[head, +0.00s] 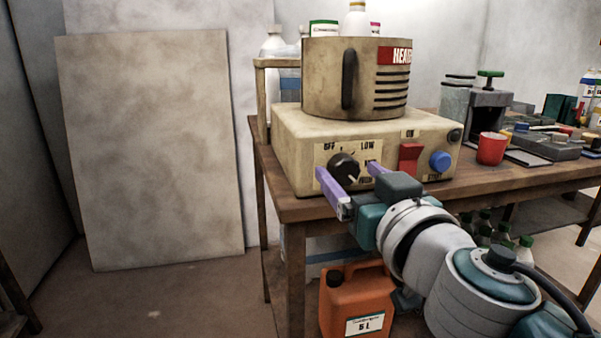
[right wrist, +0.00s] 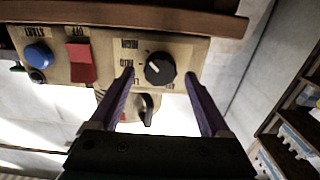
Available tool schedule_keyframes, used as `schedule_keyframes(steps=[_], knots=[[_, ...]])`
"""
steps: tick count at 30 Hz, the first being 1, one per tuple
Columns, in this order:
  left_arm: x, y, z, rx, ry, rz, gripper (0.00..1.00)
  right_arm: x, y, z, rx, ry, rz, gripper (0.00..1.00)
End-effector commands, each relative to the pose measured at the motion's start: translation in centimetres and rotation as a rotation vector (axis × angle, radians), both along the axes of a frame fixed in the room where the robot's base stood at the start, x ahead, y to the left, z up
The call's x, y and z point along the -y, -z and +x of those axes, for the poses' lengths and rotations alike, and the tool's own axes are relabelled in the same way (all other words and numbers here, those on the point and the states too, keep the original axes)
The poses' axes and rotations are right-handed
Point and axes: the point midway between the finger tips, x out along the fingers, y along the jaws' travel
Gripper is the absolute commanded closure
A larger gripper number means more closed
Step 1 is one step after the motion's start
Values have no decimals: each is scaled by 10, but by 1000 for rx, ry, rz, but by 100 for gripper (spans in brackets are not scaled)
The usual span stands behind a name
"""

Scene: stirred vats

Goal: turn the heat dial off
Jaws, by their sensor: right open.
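The heat dial (head: 344,166) is a round black knob on the front panel of the beige heater base (head: 290,135). Its white mark points to the lower right in the head view, toward the label at the high end. The dial also shows in the right wrist view (right wrist: 160,69), where the panel appears upside down. My right gripper (head: 348,170) is open, with its purple fingers apart and pointing at the panel. In the right wrist view the gripper (right wrist: 159,75) has one fingertip on each side of the dial, with nothing held. I do not see my left gripper.
A red switch (head: 410,158) and a blue button (head: 440,161) sit right of the dial. A beige vat (head: 330,80) with a dark handle stands on the base. A red cup (head: 491,148) stands on the bench. An orange canister (head: 357,300) is below.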

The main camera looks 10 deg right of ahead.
Motion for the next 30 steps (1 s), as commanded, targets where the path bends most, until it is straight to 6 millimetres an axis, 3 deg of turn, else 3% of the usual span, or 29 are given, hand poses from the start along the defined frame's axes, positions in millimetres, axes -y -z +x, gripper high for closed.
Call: schedule_keyframes(steps=[12,30], knots=[[1,1,0,0,-3,-5,100,-1,0,8,0,0,-1,21],[2,1,0,-1,-6,-9,100,0,0,7,0,0,-1,89]])
